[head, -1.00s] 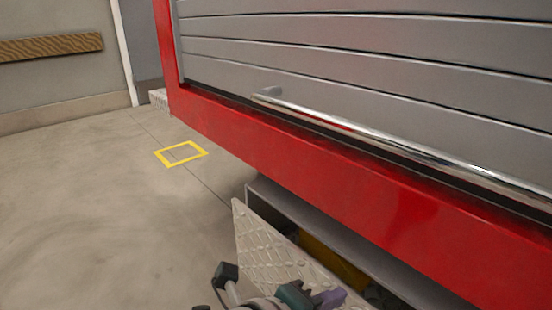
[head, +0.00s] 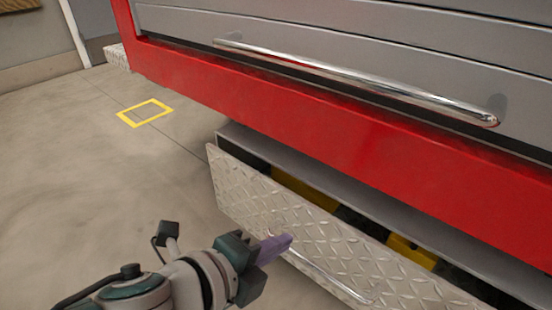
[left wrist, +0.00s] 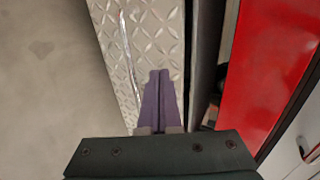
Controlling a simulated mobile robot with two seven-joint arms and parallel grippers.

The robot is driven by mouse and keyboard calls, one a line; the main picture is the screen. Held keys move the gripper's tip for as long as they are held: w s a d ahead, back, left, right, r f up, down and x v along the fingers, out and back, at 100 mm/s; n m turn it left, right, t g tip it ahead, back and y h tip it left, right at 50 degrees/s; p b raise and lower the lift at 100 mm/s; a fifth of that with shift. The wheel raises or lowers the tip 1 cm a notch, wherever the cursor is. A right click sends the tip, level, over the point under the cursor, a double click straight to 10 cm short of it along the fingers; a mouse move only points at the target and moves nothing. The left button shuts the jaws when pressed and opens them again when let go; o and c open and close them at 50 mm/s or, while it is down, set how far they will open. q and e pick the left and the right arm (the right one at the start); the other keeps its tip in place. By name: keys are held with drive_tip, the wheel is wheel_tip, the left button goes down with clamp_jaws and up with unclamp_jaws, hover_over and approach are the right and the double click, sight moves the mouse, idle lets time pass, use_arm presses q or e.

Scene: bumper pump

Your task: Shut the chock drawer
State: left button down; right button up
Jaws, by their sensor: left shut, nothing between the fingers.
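The chock drawer (head: 290,215) has a diamond-plate metal front and stands partly open below the red truck body. Yellow and black things (head: 305,192) show inside it through the gap. A thin bar handle (head: 325,272) runs along its front. My left gripper (head: 282,243), with purple fingers, is shut and empty at the drawer front, near the left end of the handle. In the left wrist view the fingers (left wrist: 159,85) overlap the diamond plate (left wrist: 158,30), beside the handle (left wrist: 127,50). I cannot tell whether they touch it. My right gripper is not in view.
The red truck sill (head: 290,110) overhangs the drawer. Above it is a grey roller shutter (head: 400,40) with a long chrome bar (head: 350,75). A yellow square (head: 145,112) marks the floor. The floor at the left is clear.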

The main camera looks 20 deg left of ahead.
use_arm(q)
drive_tip(key=s+r+p, duration=0.1)
drive_tip(key=s+r, duration=0.1)
drive_tip(key=s, duration=0.1)
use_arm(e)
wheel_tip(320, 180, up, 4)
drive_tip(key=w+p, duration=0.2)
use_arm(q)
drive_tip(key=b, duration=0.4)
approach(348, 235)
drive_tip(key=b+x, duration=0.3)
drive_tip(key=b, duration=0.1)
drive_tip(key=b+x, duration=0.2)
drive_tip(key=b, duration=0.2)
drive_tip(key=shift+w+f, duration=0.15)
drive_tip(key=shift+f, duration=0.3)
drive_tip(key=shift+w+d+r+b, duration=0.15)
drive_tip(key=shift+w+d+b, duration=0.05)
drive_tip(key=shift+w+b, duration=0.2)
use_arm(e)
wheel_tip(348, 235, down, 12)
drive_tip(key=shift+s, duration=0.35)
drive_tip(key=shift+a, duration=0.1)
